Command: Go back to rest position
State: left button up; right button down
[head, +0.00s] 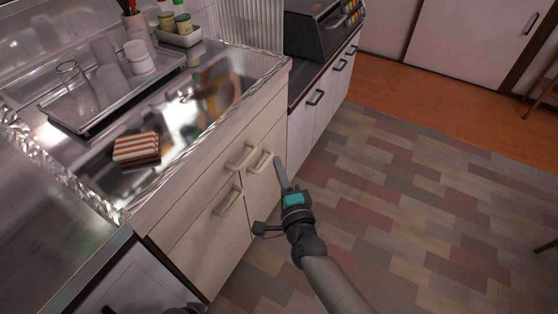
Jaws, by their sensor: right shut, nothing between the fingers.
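My right gripper (279,172) is in front of the cream cabinet under the sink, its fingers together and empty, pointing up by a cabinet handle (260,162). I cannot tell whether it touches the handle. My right arm comes in from the bottom edge. Of my left arm, only a small dark part shows at the bottom edge, and its fingers are not visible.
A metal sink (190,110) holds an orange-and-white striped cloth or sponge (136,148). A dish tray (95,118) with glasses and cups stands behind it. A dark stove (318,30) is at the back. The tiled floor (420,190) to the right is clear.

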pick_arm(q)
jog(key=shift+f, duration=0.1)
pick_arm(e)
jog(key=shift+s, duration=0.15)
